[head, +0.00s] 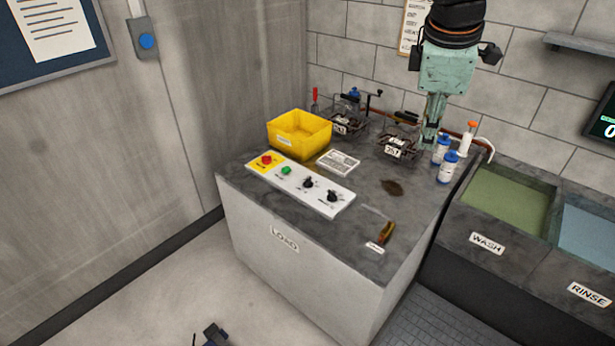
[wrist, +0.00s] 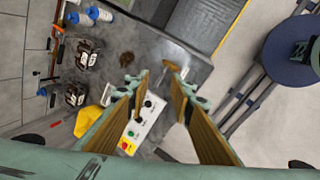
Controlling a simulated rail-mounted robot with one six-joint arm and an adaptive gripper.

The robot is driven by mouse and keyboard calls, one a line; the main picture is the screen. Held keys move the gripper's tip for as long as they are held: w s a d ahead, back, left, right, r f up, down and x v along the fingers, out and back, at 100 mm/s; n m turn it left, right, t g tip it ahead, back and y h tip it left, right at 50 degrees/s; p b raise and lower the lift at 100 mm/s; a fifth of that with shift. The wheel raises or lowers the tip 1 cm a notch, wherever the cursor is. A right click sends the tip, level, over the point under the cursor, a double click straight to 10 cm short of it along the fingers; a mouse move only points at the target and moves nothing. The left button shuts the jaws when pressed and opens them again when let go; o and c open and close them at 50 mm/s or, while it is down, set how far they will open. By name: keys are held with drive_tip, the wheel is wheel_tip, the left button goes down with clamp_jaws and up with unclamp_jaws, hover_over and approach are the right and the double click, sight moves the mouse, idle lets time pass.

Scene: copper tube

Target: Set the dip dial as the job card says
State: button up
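A white control panel (head: 288,187) lies on the load bench with a red button (head: 267,159), a green button (head: 286,170) and two black dials, one inner (head: 308,183) and one at the right end (head: 332,196). The dial labels are too small to read, so I cannot tell which is the dip dial. The panel also shows in the wrist view (wrist: 134,136), partly behind a finger. A white printed card (head: 338,162) lies behind the panel; its text is unreadable. My gripper (head: 430,138) points down above the back right of the bench, apart from the panel. Its fingers (wrist: 150,76) are open and empty.
A yellow bin (head: 299,134), wire baskets (head: 397,145) and white-and-blue bottles (head: 448,166) stand along the bench's back. A dark stain (head: 392,187) and a small brownish object (head: 386,232) lie right of the panel. Wash (head: 510,200) and rinse tanks (head: 590,232) adjoin at right.

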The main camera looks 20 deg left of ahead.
sight(308, 178)
drive_tip(key=w+a+f+n+p, duration=0.1)
drive_tip(key=w+a+f+n, duration=0.4)
drive_tip(key=a+f, duration=0.4)
drive_tip(key=w+a+f+n+p, duration=0.2)
drive_tip(key=w+a+f+n, duration=0.4)
drive_tip(key=a, duration=0.9)
drive_tip(key=w+a+f+n+p, duration=0.1)
drive_tip(key=w+a+f+n, duration=0.4)
drive_tip(key=a+f, duration=0.7)
drive_tip(key=shift+w+a+f+n+t+y, duration=0.2)
drive_tip(key=shift+w+a+n+t+y, duration=0.15)
drive_tip(key=shift+n, duration=0.65)
drive_tip(key=shift+d, duration=0.1)
drive_tip(key=shift+b+x, duration=0.9)
drive_tip(key=shift+x, duration=6)
drive_tip(key=shift+c, duration=0.4)
clamp_jaws()
